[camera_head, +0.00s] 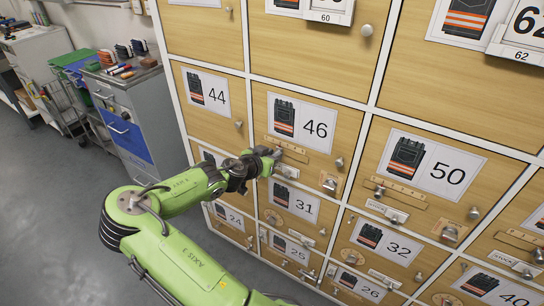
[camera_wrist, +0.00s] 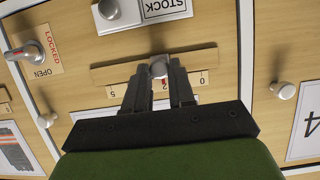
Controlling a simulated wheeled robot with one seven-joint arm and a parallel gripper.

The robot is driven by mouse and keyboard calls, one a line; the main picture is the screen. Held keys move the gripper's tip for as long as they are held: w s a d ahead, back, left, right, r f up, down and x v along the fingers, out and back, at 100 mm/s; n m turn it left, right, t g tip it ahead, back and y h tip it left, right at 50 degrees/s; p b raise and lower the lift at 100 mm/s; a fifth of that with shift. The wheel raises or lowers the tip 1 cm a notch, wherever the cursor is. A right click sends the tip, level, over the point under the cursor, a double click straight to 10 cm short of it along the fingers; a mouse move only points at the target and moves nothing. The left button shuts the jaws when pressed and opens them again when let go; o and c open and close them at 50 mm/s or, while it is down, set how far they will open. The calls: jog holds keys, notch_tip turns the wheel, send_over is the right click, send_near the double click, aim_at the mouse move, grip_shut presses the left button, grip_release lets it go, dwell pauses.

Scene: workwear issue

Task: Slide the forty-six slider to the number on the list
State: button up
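The forty-six door carries a card (camera_head: 302,121) with a dark vest picture and the number 46. Below the card is the wooden slider track (camera_head: 292,150), seen upside down in the wrist view (camera_wrist: 210,60). Its scale shows 5 at the left end and 0 at the right there. My gripper (camera_head: 276,154) reaches the track from the left. I cannot make out a list.
A STOCK card (camera_wrist: 165,9) is below the track. A latch lever (camera_wrist: 25,52) sits on a plate marked OPEN and LOCKED. Door knobs (camera_head: 338,162) stick out around the track. A grey tool cabinet (camera_head: 125,110) stands to the left, with bare floor in front.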

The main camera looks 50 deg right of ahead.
grip_shut()
jog(key=shift+s+d+b, duration=0.1)
jog(key=shift+s+b, duration=0.55)
jog(key=shift+s, duration=0.75)
jog(key=o, duration=0.7)
grip_release()
jog(key=shift+w, duration=0.1)
jog(key=p+v, duration=0.3)
jog(key=v, duration=1.2)
jog(key=shift+a+r, duration=0.2)
jog(key=shift+a, duration=0.1)
